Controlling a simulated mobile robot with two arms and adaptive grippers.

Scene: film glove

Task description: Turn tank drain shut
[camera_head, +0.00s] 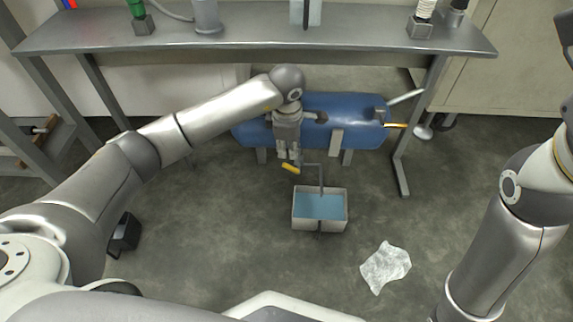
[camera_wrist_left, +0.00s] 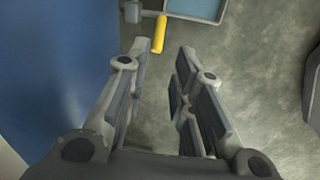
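The blue tank (camera_head: 345,125) lies on its side on short supports under the bench. A grey drain pipe (camera_head: 320,178) comes from its front and bends down over a grey bin of blue liquid (camera_head: 333,222). The drain's yellow handle (camera_head: 290,168) sticks out on its left side. My left gripper (camera_head: 289,158) points down in front of the tank, just by this handle. In the left wrist view its fingers (camera_wrist_left: 161,50) are apart and empty, and the yellow handle (camera_wrist_left: 159,34) lies just past the fingertips. My right arm stands at the right edge; its gripper is not clearly shown.
The bench top (camera_head: 260,42) overhangs the tank, with bench legs on both sides. A second yellow handle (camera_head: 396,125) is at the tank's right end. A crumpled clear film (camera_head: 385,266) lies on the floor. Floor around the bin is mostly clear.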

